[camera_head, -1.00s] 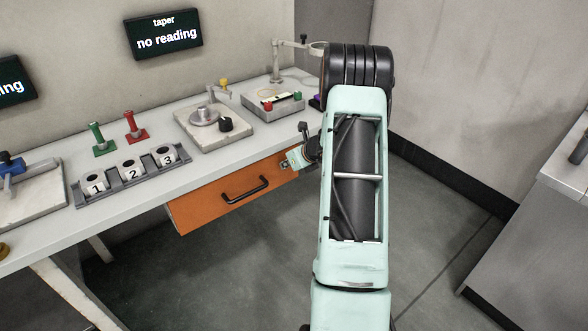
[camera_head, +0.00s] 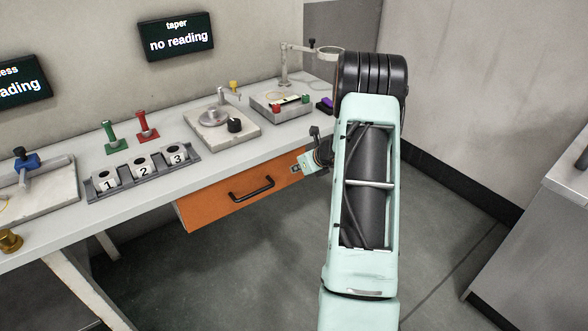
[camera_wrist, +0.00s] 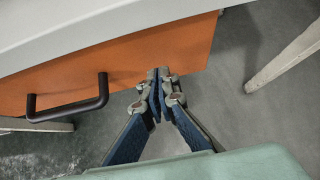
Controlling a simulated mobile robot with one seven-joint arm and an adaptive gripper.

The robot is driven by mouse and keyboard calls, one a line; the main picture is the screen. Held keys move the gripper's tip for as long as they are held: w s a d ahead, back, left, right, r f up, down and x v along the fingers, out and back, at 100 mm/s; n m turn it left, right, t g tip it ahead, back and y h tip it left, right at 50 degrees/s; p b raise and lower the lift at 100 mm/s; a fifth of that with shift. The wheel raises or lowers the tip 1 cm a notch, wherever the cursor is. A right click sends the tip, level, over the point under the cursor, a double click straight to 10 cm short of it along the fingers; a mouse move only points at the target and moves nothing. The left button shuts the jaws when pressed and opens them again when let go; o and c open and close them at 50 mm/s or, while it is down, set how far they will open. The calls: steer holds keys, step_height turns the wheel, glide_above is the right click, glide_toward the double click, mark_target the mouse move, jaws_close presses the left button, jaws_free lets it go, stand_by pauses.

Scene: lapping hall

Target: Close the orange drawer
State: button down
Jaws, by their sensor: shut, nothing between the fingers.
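The orange drawer (camera_head: 215,205) is under the grey bench top, its front standing at or a little out from the bench edge; how far it is open I cannot tell. It has a black bar handle (camera_head: 251,190). In the wrist view the drawer front (camera_wrist: 150,58) and the handle (camera_wrist: 68,106) show on the left. My gripper (camera_wrist: 160,73) is shut and empty, its fingertips at the lower edge of the drawer front, right of the handle; contact is unclear. In the head view my gripper (camera_head: 296,168) shows at the drawer's right end, partly hidden by my arm.
The bench top (camera_head: 165,190) holds a rack (camera_head: 145,180) with blocks numbered 1, 2 and 3, red and green stamp-like pieces and several instruments. A bench leg (camera_wrist: 285,55) stands at the right in the wrist view. A metal cabinet (camera_head: 535,240) is at the far right.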

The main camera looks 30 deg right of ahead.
steer(key=s+f+p+v, duration=0.1)
steer(key=v, duration=1)
steer(key=shift+r, duration=0.1)
